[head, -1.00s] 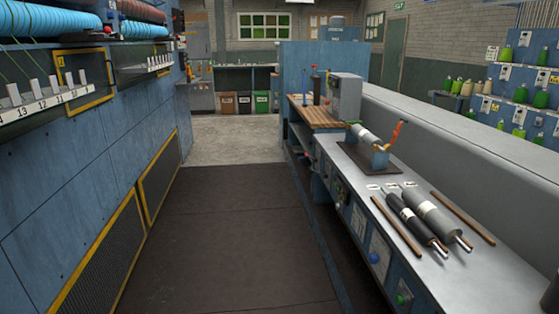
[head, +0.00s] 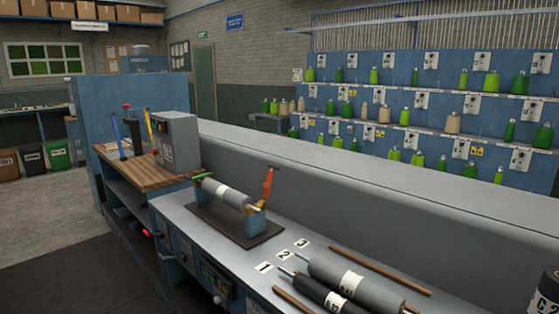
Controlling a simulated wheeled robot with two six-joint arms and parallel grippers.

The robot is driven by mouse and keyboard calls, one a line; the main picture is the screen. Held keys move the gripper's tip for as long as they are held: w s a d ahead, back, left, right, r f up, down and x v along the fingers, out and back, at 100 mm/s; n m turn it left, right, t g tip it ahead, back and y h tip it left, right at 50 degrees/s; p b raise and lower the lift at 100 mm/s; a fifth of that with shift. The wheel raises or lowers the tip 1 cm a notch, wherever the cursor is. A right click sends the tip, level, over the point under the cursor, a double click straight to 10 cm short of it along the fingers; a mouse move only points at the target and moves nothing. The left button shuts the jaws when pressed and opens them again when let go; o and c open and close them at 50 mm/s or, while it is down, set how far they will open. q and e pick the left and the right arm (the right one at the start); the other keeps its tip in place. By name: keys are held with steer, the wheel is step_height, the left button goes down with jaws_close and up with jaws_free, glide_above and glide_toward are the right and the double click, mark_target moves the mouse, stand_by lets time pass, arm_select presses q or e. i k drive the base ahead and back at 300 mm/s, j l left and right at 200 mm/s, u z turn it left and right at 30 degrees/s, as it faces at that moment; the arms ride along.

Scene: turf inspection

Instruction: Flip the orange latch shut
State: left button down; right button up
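The orange latch (head: 268,183) stands upright, raised above the right end of a small blue cradle on the grey bench top. The cradle's blue end block (head: 255,221) rises from a dark base plate (head: 222,229). A grey roller (head: 226,195) with a white band lies across the cradle. A green piece (head: 203,176) lies nearly flat at the cradle's left end. Neither of my grippers shows in the head view.
A grey roller (head: 372,290) and a black roller (head: 312,291) lie at the bench's front right, beside brown rods (head: 380,270). Number cards (head: 284,254) lie near them. A grey box (head: 176,142) stands on the wooden top (head: 138,169). Dark floor (head: 75,280) is clear at lower left.

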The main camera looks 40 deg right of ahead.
mark_target(267, 185)
steer(key=i+j+z, duration=0.15)
steer(key=i+z, duration=0.3)
steer(key=i+j+z, duration=0.25)
steer(key=z, duration=0.2)
steer(key=i+j+z, duration=0.25)
steer(key=j+z, duration=0.2)
steer(key=i+j+z, duration=0.2)
steer(key=j+z, duration=0.3)
steer(key=i+j+z, duration=0.15)
steer(key=j+z, duration=0.25)
steer(key=i+j+z, duration=0.1)
steer(key=j+z, duration=1.15)
steer(key=j, duration=0.15)
